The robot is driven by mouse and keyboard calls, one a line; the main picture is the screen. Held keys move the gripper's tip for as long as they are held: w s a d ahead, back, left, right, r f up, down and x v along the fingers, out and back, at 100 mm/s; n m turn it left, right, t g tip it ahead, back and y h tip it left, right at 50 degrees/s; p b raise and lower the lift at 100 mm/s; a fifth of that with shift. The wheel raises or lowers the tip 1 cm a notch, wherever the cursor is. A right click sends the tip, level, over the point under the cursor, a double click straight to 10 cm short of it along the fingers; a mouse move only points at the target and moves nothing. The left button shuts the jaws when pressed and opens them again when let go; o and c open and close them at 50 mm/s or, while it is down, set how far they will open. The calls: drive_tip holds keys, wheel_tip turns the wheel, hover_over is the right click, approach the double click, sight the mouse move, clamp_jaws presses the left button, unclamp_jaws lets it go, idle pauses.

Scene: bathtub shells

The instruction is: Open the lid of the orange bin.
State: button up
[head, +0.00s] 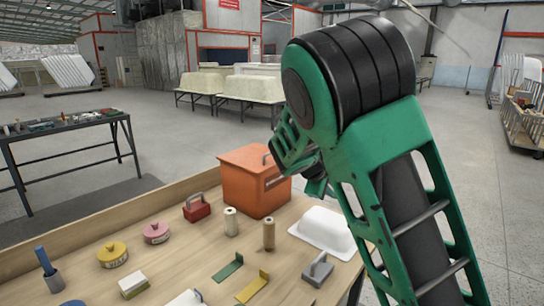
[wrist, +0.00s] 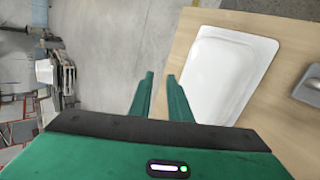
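The bin does not show in the wrist view.
A white tub shell (head: 322,230) lies right of the bin and also shows in the wrist view (wrist: 225,70). A grey handled block (head: 318,270), two small rolls, a red handled box (head: 197,208) and pink and yellow round tins stand nearby. A raised wooden edge (head: 110,215) runs along the table's back.

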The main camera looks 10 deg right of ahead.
drive_tip(key=w+a+r+n+t+h, duration=0.1)
drive_tip(key=w+a+r+n+t, duration=0.25)
drive_tip(key=w+a, duration=0.45)
wheel_tip(320, 180, up, 6)
drive_tip(key=f+n+t, duration=0.1)
drive_tip(key=n+t, duration=0.3)
drive_tip(key=n, duration=0.1)
hover_over(261, 171)
drive_tip(key=shift+s+r, duration=0.2)
drive_tip(key=shift+r, duration=0.05)
drive_tip(key=x, duration=1)
drive_tip(key=shift+w+d, duration=0.2)
drive_tip(key=shift+w, duration=0.1)
drive_tip(key=shift+r, duration=0.1)
clamp_jaws()
